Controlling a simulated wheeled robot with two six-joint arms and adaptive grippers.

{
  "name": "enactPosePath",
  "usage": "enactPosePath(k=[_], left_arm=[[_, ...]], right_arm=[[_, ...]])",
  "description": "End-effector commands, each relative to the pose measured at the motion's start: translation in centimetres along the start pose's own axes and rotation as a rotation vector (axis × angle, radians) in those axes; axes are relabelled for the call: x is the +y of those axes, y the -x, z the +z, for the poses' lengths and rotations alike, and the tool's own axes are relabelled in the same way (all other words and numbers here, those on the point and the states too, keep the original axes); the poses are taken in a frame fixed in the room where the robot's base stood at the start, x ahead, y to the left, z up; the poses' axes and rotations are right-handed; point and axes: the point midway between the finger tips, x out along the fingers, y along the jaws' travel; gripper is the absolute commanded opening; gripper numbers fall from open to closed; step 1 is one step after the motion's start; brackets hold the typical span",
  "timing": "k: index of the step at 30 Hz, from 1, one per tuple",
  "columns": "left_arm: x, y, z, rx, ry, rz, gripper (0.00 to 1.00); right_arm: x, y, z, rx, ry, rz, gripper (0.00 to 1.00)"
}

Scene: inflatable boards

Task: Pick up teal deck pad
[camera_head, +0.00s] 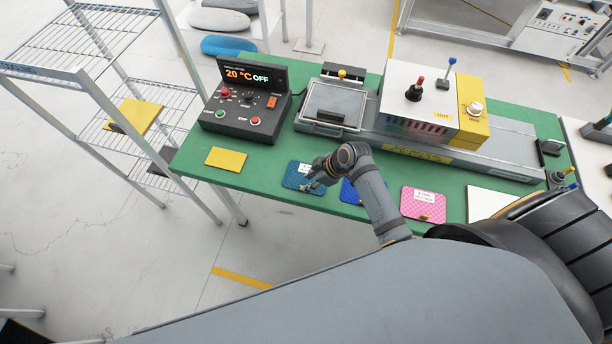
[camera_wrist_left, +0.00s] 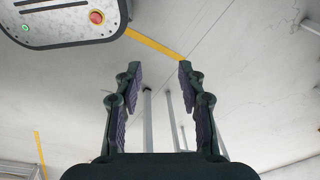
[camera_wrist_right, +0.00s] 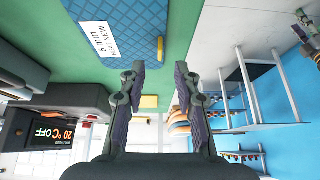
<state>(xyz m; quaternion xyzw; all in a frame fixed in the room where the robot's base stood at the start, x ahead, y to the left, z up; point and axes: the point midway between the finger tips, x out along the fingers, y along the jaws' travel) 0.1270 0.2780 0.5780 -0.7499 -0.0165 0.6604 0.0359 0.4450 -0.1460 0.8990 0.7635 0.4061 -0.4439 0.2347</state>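The teal deck pad (camera_head: 295,173) lies flat on the green table near its front edge, with a white label. It is partly hidden by my right gripper (camera_head: 312,184), which is over its right side. In the right wrist view a quilted blue-teal pad (camera_wrist_right: 148,22) with a white label and a small yellow tab appears above the fingers. My right gripper (camera_wrist_right: 158,70) is open with nothing between its fingers; the pad looks apart from them. My left gripper (camera_wrist_left: 158,68) is open and empty over pale floor. It is not seen in the head view.
A blue pad (camera_head: 349,192) is partly behind my right arm, and a pink pad (camera_head: 423,205) lies further right. A yellow pad (camera_head: 226,158) lies left on the green table (camera_head: 262,188). A control box (camera_head: 245,104) and press machine (camera_head: 425,118) stand behind. A wire rack (camera_head: 100,85) stands left.

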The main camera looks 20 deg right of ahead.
Motion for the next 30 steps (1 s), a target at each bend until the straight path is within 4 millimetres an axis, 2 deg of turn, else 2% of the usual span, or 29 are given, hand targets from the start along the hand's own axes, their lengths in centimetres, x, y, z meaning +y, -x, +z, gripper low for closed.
enactPosePath(k=[2,4,9,12,16,23,30], left_arm=[[-0.1,0.9,-0.8,0.009,0.001,0.000,0.40],[-0.1,1.3,-0.6,0.004,0.000,0.000,0.40],[-0.1,1.5,2.1,-0.036,-0.001,0.001,0.40],[-0.1,1.5,3.1,-0.051,-0.002,0.001,0.40],[-0.1,1.4,3.0,-0.049,-0.002,0.001,0.40],[-0.1,1.4,1.5,-0.026,-0.001,0.000,0.40],[-0.1,1.4,1.2,-0.021,-0.001,0.000,0.40]], right_arm=[[0.1,-0.9,0.2,-0.002,-0.003,-0.004,0.32],[0.2,-2.0,0.4,-0.001,-0.002,-0.004,0.32],[0.2,-4.1,0.5,0.000,-0.001,-0.002,0.32],[0.2,-4.4,0.6,0.000,0.000,-0.001,0.32],[0.2,-4.4,0.6,-0.001,0.000,0.000,0.32],[0.2,-4.4,0.6,-0.001,0.000,-0.001,0.01],[0.2,-4.3,0.6,-0.001,0.000,-0.001,0.00]])
